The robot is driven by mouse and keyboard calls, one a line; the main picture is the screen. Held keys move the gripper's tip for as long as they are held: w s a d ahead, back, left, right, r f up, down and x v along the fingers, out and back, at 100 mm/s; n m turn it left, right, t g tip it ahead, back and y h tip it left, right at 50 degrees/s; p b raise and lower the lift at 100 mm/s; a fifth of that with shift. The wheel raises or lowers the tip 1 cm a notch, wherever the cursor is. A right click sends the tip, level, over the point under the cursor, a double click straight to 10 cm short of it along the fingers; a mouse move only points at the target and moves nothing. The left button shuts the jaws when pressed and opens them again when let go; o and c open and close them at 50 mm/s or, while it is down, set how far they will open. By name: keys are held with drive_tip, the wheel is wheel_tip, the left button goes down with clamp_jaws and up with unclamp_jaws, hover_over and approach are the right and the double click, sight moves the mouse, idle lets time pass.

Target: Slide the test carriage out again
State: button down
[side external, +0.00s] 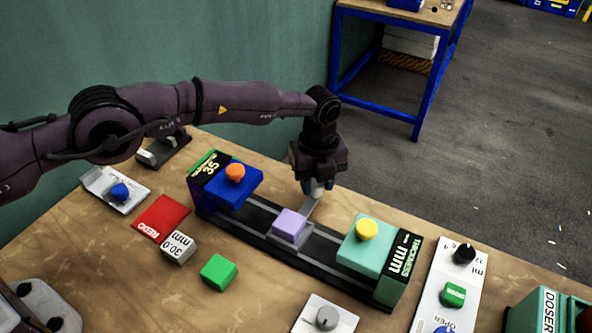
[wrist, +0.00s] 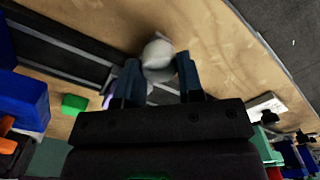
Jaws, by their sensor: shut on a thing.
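The press has a long dark rail (side external: 262,223) with a blue block (side external: 240,187) with an orange knob at its left end and a teal block (side external: 368,258) with a yellow knob at its right. The test carriage, with a lavender block (side external: 289,225) on it, sits on the rail between them. A grey arm runs from the carriage toward my gripper (side external: 318,190). My gripper points down behind the rail and is shut on the carriage's pale round handle (wrist: 158,58), which shows between the fingers in the wrist view. The lavender block is mostly hidden there.
In front of the rail lie a red REDO card (side external: 161,218), a grey "30.0 mm" cube (side external: 178,247) and a green block (side external: 218,271). A panel with several knobs (side external: 447,287) and a teal doser (side external: 535,312) stand at right. The table behind my gripper is bare.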

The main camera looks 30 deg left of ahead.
drive_tip(key=shift+d, duration=0.5)
drive_tip(key=c, duration=0.8)
unclamp_jaws()
drive_tip(key=shift+o, duration=0.2)
wheel_tip(320, 180, up, 13)
